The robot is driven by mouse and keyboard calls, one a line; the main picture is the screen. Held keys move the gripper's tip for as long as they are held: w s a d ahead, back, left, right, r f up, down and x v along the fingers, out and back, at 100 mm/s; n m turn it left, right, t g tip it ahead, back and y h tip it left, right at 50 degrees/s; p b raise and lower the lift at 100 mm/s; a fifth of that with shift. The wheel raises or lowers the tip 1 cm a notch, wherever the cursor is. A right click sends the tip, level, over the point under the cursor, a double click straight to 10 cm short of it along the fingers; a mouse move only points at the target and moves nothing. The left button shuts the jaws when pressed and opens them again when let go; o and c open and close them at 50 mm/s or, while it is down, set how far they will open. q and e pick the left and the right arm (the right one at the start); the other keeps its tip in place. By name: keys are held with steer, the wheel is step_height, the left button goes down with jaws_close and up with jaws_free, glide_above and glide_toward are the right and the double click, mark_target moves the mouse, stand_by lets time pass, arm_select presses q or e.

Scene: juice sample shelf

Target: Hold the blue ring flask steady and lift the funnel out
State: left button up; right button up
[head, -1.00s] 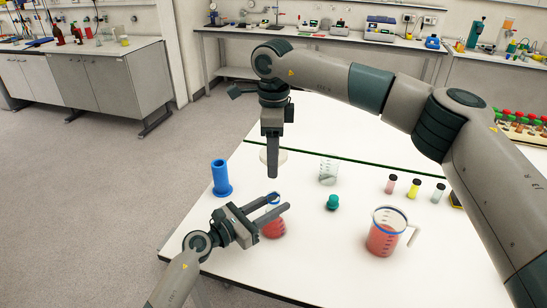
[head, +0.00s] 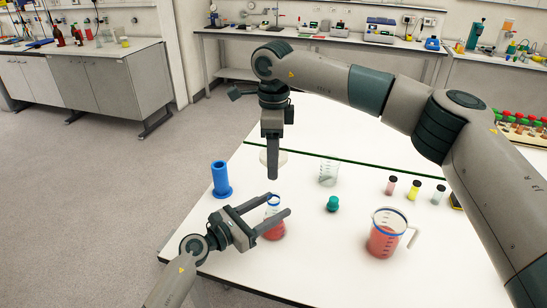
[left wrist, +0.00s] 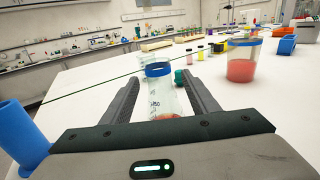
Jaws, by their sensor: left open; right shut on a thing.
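The blue ring flask (head: 274,232) stands on the white table with red liquid in it. Its blue ring shows at the neck in the left wrist view (left wrist: 158,70). My left gripper (head: 280,206) is open, with its fingers on either side of the flask's neck; gaps show beside the glass in the left wrist view. My right gripper (head: 273,172) points down above and behind the flask, shut on a pale translucent thing, apparently the funnel (head: 283,157). The funnel is mostly hidden behind the fingers and is clear of the flask.
A blue cylinder on a base (head: 221,180) stands left of the flask. A teal stopper (head: 332,204), an empty beaker (head: 328,172) and a jug of red liquid (head: 383,240) stand to the right. Small capped vials (head: 412,190) stand farther right.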

arm_select(q)
steer(key=v, duration=1.1)
steer(key=shift+s, duration=0.15)
